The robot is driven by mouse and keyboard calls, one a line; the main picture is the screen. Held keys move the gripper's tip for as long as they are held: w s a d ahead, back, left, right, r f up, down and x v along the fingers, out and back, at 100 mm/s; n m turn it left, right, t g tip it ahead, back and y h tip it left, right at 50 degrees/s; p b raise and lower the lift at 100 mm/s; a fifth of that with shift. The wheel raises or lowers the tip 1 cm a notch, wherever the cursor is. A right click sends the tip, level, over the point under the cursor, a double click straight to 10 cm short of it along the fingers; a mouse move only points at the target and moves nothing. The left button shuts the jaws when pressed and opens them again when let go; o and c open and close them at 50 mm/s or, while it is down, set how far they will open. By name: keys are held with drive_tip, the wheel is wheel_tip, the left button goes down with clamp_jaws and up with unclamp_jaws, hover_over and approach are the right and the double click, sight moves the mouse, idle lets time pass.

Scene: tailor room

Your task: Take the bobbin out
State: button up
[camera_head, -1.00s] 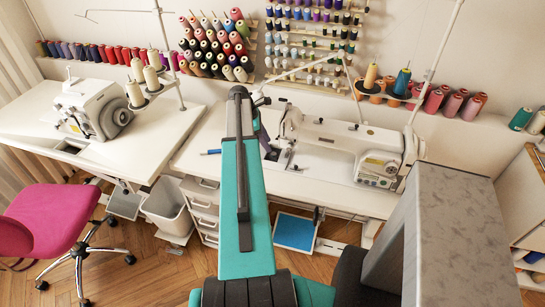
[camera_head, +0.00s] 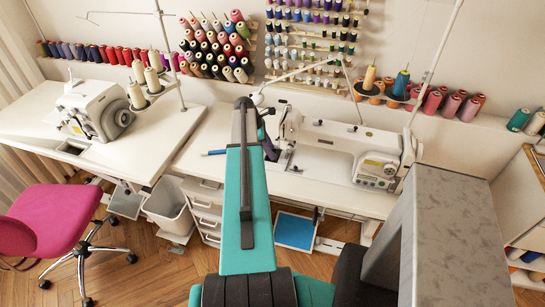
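The white sewing machine (camera_head: 335,137) stands on the right-hand white table (camera_head: 330,187), with its needle end at the left. My teal arm reaches forward to that end. My dark gripper (camera_head: 270,147) is partly hidden behind my arm, just left of the needle end and low over the table. Its fingertips are too small and covered to show whether they are open or shut. I cannot make out the bobbin; the bobbin area is small and partly behind my arm.
A blue pen-like item (camera_head: 214,152) lies on the table left of my arm. A second sewing machine (camera_head: 97,110) stands on the left table. Thread cones stand on a stand (camera_head: 384,100) behind the right machine. A pink chair (camera_head: 50,220) is at the left.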

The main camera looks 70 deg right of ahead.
drive_tip(key=shift+x, duration=0.85)
drive_tip(key=shift+c, duration=0.5)
clamp_jaws()
